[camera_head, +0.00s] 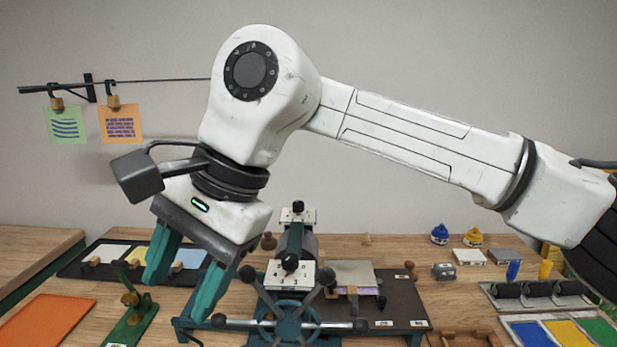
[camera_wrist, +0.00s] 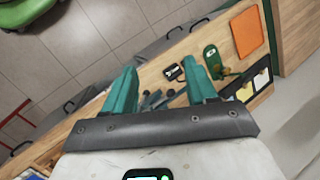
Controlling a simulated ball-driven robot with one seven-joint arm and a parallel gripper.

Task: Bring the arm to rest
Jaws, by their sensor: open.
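My white arm reaches in from the right in the head view and bends down at its elbow. My gripper (camera_head: 185,290) has two teal fingers, spread apart and empty, pointing down above the workbench (camera_head: 185,325). In the wrist view my gripper (camera_wrist: 162,88) also shows its fingers apart with nothing between them. The fingers are left of the press with the teal spoked wheel (camera_head: 290,322). I cannot tell the exact gap between the fingertips and the things below.
An orange sheet (camera_head: 48,318), a green stand (camera_head: 132,318) and a dark tray (camera_head: 75,268) lie at the left. Two cards, green (camera_head: 65,125) and orange (camera_head: 120,124), hang from a wall line. Ink pots (camera_head: 473,238) and colour pads (camera_head: 565,332) are at the right.

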